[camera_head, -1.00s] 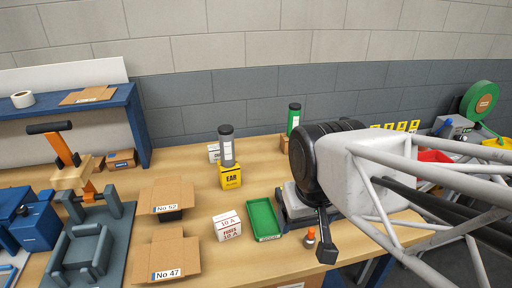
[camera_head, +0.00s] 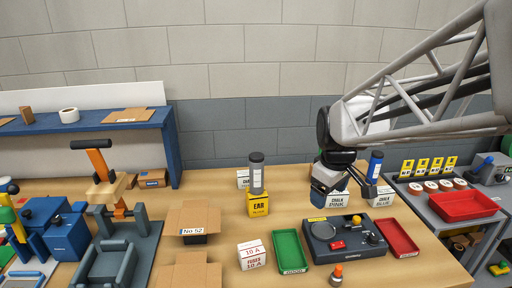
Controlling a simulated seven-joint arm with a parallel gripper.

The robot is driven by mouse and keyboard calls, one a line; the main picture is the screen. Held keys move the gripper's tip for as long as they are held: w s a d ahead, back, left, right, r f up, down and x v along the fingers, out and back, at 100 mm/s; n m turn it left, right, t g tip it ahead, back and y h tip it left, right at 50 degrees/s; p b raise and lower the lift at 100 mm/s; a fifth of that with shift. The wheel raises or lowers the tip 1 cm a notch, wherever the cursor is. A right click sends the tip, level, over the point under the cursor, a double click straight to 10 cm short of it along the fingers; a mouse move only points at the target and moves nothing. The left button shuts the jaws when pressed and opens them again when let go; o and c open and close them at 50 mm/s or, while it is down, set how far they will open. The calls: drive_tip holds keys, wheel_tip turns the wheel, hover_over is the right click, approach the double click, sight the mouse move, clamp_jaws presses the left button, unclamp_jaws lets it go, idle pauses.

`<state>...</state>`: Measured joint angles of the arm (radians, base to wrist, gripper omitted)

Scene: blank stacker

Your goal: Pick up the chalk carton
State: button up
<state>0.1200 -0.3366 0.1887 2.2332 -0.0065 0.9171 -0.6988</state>
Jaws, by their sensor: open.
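A white carton (camera_head: 338,201) whose label begins with "CHALK" stands at the back of the bench, partly hidden by my gripper. A second white carton (camera_head: 383,199), also marked "CHALK", is just right of it, with a blue bottle (camera_head: 375,165) on or in front of it. A third white carton (camera_head: 242,179) is half hidden behind a dark grey bottle (camera_head: 256,174) farther left. My gripper (camera_head: 345,193) is open, pointing down at the middle carton. I cannot tell whether its fingers are around the carton or in front of it.
A yellow EAR box (camera_head: 258,204), a white fuse box (camera_head: 252,254), a green tray (camera_head: 290,251) and a grey device (camera_head: 343,239) stand in front. A red tray (camera_head: 397,238) is at right. Open cardboard boxes (camera_head: 187,217) are at left.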

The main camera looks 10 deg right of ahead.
drive_tip(key=w+d+f+n, duration=0.3)
drive_tip(key=w+d, duration=0.1)
drive_tip(key=w, duration=0.3)
drive_tip(key=w+d+f+n, duration=0.2)
drive_tip(key=w+d, duration=0.1)
drive_tip(key=w, duration=0.4)
drive_tip(key=n+g, duration=0.2)
drive_tip(key=n, duration=0.3)
hover_over(336, 196)
drive_tip(key=w+d, duration=0.1)
drive_tip(key=w, duration=0.1)
wheel_tip(336, 196, down, 9)
drive_tip(key=shift+s+d+f, duration=0.1)
drive_tip(key=shift+d+f+n, duration=0.15)
drive_tip(key=shift+f+n, duration=0.05)
drive_tip(key=shift+n, duration=0.1)
drive_tip(key=shift+f, duration=0.1)
drive_tip(key=shift+f, duration=1.2)
drive_tip(key=shift+f, duration=0.1)
drive_tip(key=shift+w+a+f, duration=0.1)
drive_tip(key=shift+a+f, duration=0.05)
drive_tip(key=shift+f, duration=1.1)
drive_tip(key=shift+w+a+f, duration=0.1)
drive_tip(key=shift+f, duration=1.15)
drive_tip(key=shift+c, duration=0.2)
